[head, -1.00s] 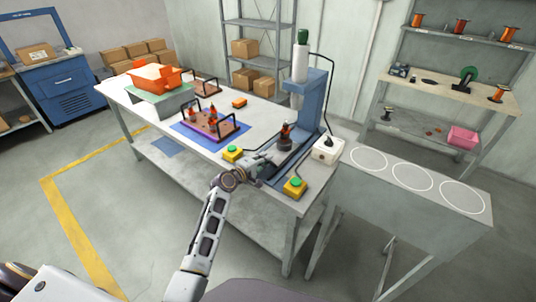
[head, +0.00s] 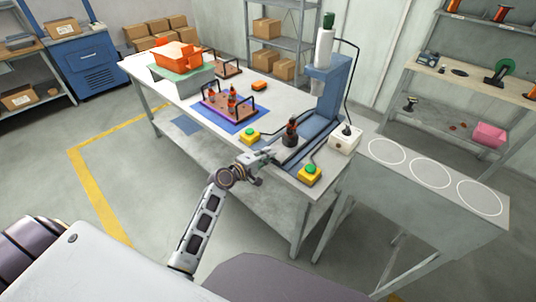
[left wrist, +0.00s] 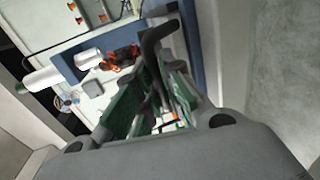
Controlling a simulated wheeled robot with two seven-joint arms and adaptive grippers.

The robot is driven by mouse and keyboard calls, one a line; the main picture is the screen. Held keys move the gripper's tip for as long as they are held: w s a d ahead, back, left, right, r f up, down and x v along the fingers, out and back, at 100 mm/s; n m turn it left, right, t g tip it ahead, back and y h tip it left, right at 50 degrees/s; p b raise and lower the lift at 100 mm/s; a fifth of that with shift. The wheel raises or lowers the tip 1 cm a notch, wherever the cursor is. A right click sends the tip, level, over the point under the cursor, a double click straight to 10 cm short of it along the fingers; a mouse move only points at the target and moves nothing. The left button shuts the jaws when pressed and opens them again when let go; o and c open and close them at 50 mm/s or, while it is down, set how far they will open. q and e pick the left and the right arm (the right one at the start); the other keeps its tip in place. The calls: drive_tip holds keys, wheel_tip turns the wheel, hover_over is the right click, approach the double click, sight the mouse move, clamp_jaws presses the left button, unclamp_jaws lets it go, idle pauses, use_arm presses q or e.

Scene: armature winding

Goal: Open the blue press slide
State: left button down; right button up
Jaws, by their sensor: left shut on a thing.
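The blue press (head: 325,98) stands at the right end of the table, with a white cylinder and green top. Its slide (head: 287,147) is a grey block at the front of the press base, carrying an upright dark and orange armature (head: 291,130). My left gripper (head: 266,157) is at the slide's front, low over the table edge. In the left wrist view my left gripper (left wrist: 155,85) has its green-padded fingers around a dark bent handle (left wrist: 161,42), shut on it. The fingers partly hide the handle. My right gripper is not in view.
Yellow boxes with green buttons stand on either side of the slide, one left (head: 250,136) and one right (head: 310,174). A white box (head: 345,139) with a cable stands right of the press. A fixture (head: 229,104) with armatures sits on a blue mat farther left. A grey side table (head: 420,180) adjoins at right.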

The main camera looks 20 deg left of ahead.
use_arm(q)
drive_tip(key=c, duration=1.5)
unclamp_jaws()
drive_tip(key=shift+v, duration=5.95)
drive_tip(key=shift+s, duration=0.1)
